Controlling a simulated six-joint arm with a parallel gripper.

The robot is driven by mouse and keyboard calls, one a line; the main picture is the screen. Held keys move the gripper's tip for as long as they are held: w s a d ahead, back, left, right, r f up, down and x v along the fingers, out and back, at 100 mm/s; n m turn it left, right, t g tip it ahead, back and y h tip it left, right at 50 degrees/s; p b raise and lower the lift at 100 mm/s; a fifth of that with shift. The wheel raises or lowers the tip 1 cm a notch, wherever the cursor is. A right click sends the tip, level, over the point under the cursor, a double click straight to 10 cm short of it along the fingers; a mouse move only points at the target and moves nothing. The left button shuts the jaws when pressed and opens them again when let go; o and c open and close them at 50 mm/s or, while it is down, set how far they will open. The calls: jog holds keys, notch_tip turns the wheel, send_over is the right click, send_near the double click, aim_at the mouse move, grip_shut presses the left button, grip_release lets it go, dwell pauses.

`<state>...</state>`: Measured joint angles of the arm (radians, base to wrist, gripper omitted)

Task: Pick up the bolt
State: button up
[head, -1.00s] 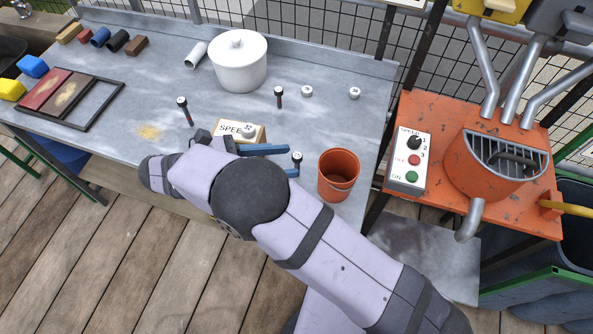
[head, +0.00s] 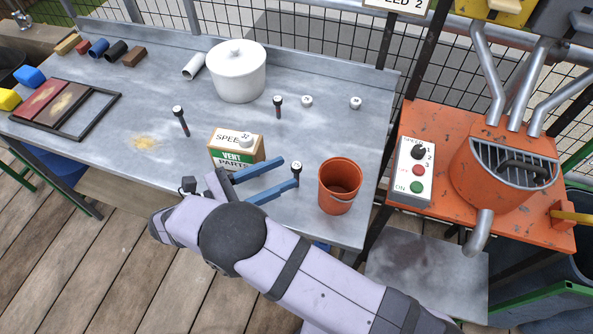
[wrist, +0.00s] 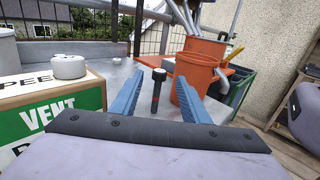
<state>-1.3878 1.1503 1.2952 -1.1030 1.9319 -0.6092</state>
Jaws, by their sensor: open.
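A dark bolt with a pale head (head: 296,168) stands upright on the grey bench, left of the red bucket. My gripper (head: 289,171) is open, its two blue fingers reaching toward this bolt from the left. In the wrist view the bolt (wrist: 157,92) appears in the gap between the blue fingers, near their tips, touching neither visibly. I cannot tell how deep it is in the gap. Two similar dark bolts stand farther back: one at left (head: 181,121) and one near the white pot (head: 278,107).
The red bucket (head: 339,186) stands just right of the bolt. The vent parts box (head: 236,158), with a round pale piece on top, stands behind my gripper. The white pot (head: 236,72) and two small pale round pieces (head: 307,101) (head: 355,103) are farther back.

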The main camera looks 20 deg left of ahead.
aim_at(292, 168)
jog(key=p+x, duration=0.2)
jog(key=x, duration=0.2)
jog(key=shift+r, duration=0.2)
jog(key=shift+w+d+f, duration=0.1)
jog(key=shift+w+d, duration=0.25)
jog(key=shift+w, duration=0.05)
jog(key=shift+c, duration=0.4)
grip_shut()
